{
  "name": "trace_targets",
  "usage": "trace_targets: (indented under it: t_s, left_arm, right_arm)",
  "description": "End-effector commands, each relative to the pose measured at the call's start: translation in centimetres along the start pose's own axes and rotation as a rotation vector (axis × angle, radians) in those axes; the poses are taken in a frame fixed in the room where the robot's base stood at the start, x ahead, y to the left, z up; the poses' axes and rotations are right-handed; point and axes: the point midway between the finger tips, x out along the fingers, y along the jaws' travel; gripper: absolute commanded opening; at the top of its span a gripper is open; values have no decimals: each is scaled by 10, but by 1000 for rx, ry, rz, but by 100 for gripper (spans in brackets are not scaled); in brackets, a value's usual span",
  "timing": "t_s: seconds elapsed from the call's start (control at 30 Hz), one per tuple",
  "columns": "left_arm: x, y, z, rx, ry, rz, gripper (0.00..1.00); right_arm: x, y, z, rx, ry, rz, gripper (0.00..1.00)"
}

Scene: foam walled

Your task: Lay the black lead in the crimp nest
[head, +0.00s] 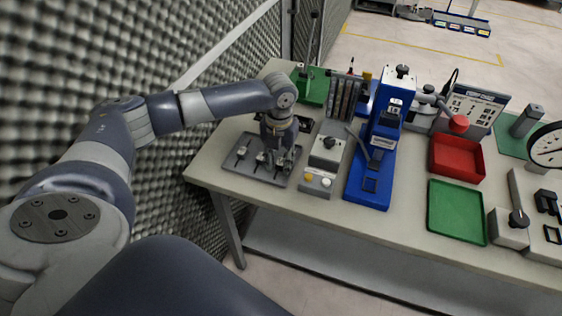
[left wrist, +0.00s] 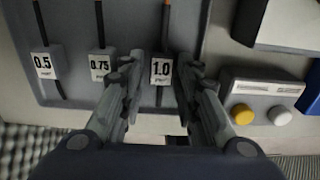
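Dark leads lie on a grey tray (head: 240,168), held in small blocks labelled 0.5, 0.75 and 1.0. In the left wrist view, the black lead at the 1.0 block (left wrist: 164,38) has an orange end at the top. My left gripper (head: 278,163) is over the tray's right part. In the left wrist view, its fingers (left wrist: 160,66) are apart, either side of the 1.0 block, with nothing clearly gripped. A blue press (head: 375,160) stands right of the tray; I cannot tell for sure which part is the crimp nest. My right gripper is out of view.
A grey control box (head: 324,160) with yellow and white buttons stands between tray and press. A red bin (head: 457,174), a green tray (head: 432,211) and a gauge (head: 547,146) are further right. Foam wall (head: 60,50) rises close on the left.

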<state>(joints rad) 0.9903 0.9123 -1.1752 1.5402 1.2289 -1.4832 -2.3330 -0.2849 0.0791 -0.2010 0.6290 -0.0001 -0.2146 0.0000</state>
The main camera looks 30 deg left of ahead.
Motion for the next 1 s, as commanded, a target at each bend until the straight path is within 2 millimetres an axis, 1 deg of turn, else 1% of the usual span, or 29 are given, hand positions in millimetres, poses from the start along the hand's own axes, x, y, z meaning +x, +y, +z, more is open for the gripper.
trace_targets:
  t_s: [0.13,0.17,0.2,0.27,0.3,0.47,0.67,0.77,0.87,1.0]
  left_arm:
    - [0,0,0,0,0,0,30]
    - [0,0,0,0,0,0,28]
    - [0,0,0,0,0,-1,19]
    - [0,0,0,0,0,-1,5]
    - [0,0,0,0,0,-1,0]
    - [0,0,0,0,-1,-1,0]
    - [-2,0,0,0,-1,-1,0]
    - [-6,-1,1,-1,-2,-2,0]
    - [-15,-1,1,0,-3,-3,0]
    - [-37,-1,2,0,-5,-3,0]
  right_arm:
    - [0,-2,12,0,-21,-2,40]
    - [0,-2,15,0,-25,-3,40]
    - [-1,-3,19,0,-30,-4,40]
    - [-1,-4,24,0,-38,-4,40]
    - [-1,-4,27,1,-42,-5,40]
    - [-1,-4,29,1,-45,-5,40]
    - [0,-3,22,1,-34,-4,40]
    - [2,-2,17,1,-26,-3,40]
    - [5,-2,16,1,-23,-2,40]
    - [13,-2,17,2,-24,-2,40]
